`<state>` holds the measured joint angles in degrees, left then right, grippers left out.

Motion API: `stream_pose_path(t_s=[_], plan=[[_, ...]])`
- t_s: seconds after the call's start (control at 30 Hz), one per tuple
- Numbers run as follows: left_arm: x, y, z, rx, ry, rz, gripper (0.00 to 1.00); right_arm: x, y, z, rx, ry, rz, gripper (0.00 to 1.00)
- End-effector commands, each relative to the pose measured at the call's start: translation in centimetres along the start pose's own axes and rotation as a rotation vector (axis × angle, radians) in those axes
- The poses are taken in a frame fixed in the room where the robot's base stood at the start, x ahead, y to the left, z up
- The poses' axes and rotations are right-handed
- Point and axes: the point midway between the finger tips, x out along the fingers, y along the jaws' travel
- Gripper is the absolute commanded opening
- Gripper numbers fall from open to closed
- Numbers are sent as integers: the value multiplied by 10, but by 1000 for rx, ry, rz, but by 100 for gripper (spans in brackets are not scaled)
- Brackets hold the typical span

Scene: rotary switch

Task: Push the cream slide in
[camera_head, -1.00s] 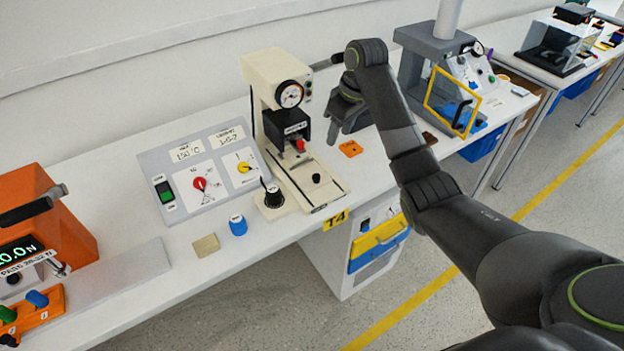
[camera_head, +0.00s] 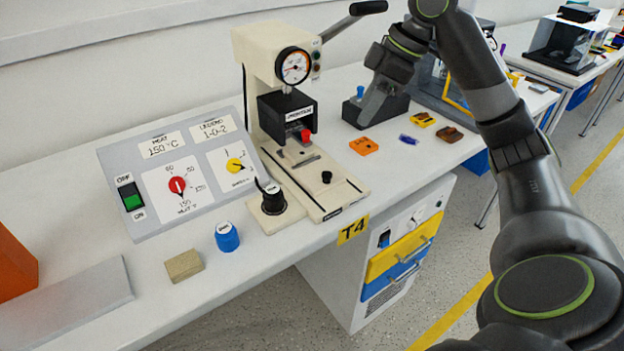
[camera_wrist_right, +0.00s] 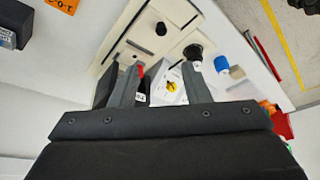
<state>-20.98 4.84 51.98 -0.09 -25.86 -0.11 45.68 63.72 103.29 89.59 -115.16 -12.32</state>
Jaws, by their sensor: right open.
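The cream slide (camera_head: 314,184) lies in the base of the cream press (camera_head: 262,60), with its black knob (camera_head: 326,177) near the front end. In the right wrist view the knob (camera_wrist_right: 161,29) stands on the slide, beyond my fingertips. My right gripper (camera_head: 372,104) is above the table to the right of the press, apart from the slide and knob. In the wrist view its two fingers (camera_wrist_right: 160,68) are spread with nothing held between them. My left gripper is not in view.
A grey control panel (camera_head: 130,172) stands left of the press. A black dial (camera_head: 273,200), a blue cap (camera_head: 227,237) and a tan block (camera_head: 184,265) are near the front edge. An orange tag (camera_head: 364,146) and small parts lie to the right. The press lever (camera_head: 368,8) sticks out above.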

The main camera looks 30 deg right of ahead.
Motion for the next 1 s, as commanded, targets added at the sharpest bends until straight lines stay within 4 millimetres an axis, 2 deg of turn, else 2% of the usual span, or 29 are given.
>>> stream_pose_path(t_s=[0.13,0.23,0.7,0.9,1.0], plan=[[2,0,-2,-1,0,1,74,7,-3,3,-7,-3,-4,43],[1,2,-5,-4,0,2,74,21,-3,3,-7,-3,-7,43],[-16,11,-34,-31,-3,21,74,123,-4,2,-6,-1,-8,43],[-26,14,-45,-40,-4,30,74,156,-3,2,-5,-1,-5,43],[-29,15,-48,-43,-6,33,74,166,-3,2,-6,-1,-4,43]])
